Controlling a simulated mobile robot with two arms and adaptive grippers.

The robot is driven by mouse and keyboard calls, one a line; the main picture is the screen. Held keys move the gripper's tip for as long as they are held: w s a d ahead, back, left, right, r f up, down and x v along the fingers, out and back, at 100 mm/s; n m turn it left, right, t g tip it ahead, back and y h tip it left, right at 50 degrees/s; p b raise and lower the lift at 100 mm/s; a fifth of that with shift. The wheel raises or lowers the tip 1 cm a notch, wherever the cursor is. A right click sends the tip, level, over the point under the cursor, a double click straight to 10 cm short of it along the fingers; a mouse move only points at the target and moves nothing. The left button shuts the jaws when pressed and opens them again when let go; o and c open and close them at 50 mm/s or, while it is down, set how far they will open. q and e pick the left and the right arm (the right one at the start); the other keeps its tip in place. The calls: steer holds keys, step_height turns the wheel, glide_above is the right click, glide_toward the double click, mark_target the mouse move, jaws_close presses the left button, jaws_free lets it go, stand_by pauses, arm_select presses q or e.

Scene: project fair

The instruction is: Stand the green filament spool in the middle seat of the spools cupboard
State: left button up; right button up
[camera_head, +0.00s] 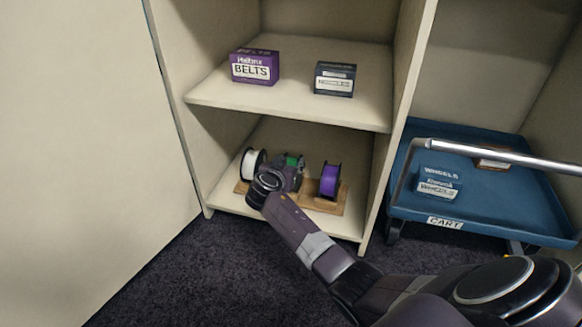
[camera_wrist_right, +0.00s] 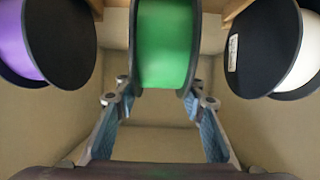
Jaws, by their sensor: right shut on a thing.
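The green filament spool (camera_head: 293,160) is in the lower bay of the spools cupboard (camera_head: 300,110), upright between a white spool (camera_head: 254,164) and a purple spool (camera_head: 330,181). My right gripper (camera_head: 287,173) reaches in from the front and covers most of it. In the right wrist view the green spool (camera_wrist_right: 166,45) is between the two fingers, which are shut on it. The wooden rack (camera_head: 334,207) lies under the spools; its middle seat is hidden behind my gripper, and I cannot tell whether the green spool rests in it. My left gripper is out of view.
The upper shelf holds a purple belts box (camera_head: 254,68) and a dark box (camera_head: 334,79). Cupboard side walls stand close on both sides, with the shelf above. A blue cart (camera_head: 510,210) with a metal handle and a wheels box (camera_head: 438,183) stands at right.

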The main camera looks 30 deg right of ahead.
steer(key=shift+f, duration=0.1)
steer(key=o, duration=1.5)
